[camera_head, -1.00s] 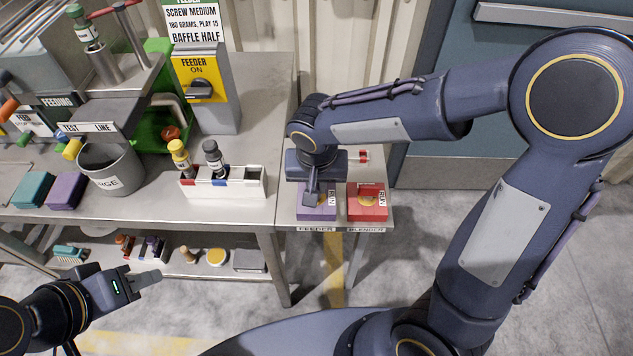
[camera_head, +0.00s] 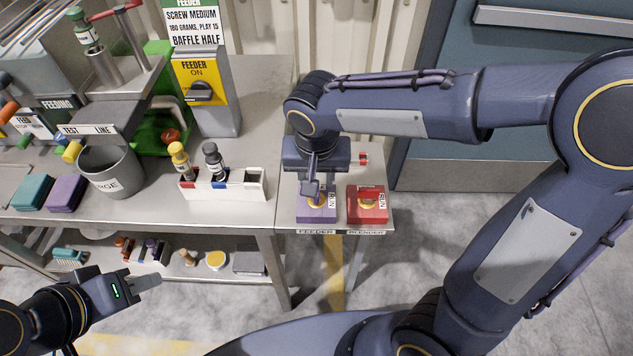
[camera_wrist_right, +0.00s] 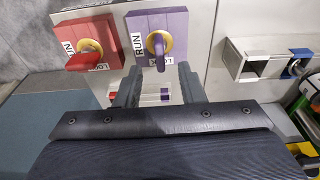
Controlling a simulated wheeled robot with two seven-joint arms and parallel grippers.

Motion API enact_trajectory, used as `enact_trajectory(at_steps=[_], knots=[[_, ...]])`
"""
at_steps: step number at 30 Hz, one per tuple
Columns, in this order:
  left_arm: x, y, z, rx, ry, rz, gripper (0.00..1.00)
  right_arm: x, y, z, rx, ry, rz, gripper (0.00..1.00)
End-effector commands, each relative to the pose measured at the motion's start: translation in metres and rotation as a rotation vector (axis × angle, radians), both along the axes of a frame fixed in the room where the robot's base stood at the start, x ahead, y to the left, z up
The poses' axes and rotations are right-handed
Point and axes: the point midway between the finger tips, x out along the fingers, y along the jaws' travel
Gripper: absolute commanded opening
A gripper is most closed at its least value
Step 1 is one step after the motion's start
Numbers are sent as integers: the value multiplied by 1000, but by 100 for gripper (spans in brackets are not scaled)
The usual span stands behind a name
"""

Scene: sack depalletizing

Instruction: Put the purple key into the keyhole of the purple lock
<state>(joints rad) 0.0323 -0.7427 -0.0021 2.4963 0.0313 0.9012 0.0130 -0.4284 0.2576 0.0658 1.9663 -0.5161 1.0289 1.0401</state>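The purple lock (camera_head: 318,212) sits at the front of the right bench, with a yellow ring around its keyhole. In the right wrist view, the purple lock (camera_wrist_right: 172,22) has the purple key (camera_wrist_right: 158,55) standing at its ring, seemingly in the keyhole. My right gripper (camera_wrist_right: 158,74) is open, its fingers apart on either side of the key's outer end, with no visible contact. In the head view my right gripper (camera_head: 310,188) is just above the purple lock and partly hides it. My left gripper (camera_head: 146,283) is low at the left, away from the locks; its finger gap is unclear.
A red lock (camera_head: 367,207) with a red key (camera_wrist_right: 82,62) sits beside the purple lock. A small rack (camera_head: 362,158) lies behind them. A white holder (camera_head: 225,190) with bottles and a grey bin (camera_head: 110,170) stand on the left bench. A lower shelf holds several small items.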

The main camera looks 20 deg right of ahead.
Motion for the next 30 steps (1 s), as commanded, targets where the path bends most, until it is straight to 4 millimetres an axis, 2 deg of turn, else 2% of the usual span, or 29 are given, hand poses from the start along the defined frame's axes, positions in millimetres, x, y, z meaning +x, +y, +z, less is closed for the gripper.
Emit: enact_trajectory(at_steps=[3,6,23,26,30], knots=[[0,0,1,0,0,0,32,-2,1,16,1,-3,0,36],[0,0,1,0,0,0,32,-3,1,23,1,-1,1,36],[0,0,1,0,0,0,32,-4,1,25,0,0,1,36],[0,0,1,0,0,0,32,-8,-7,27,14,-1,0,36],[0,0,1,0,0,0,32,-32,-38,36,87,-16,19,36]])
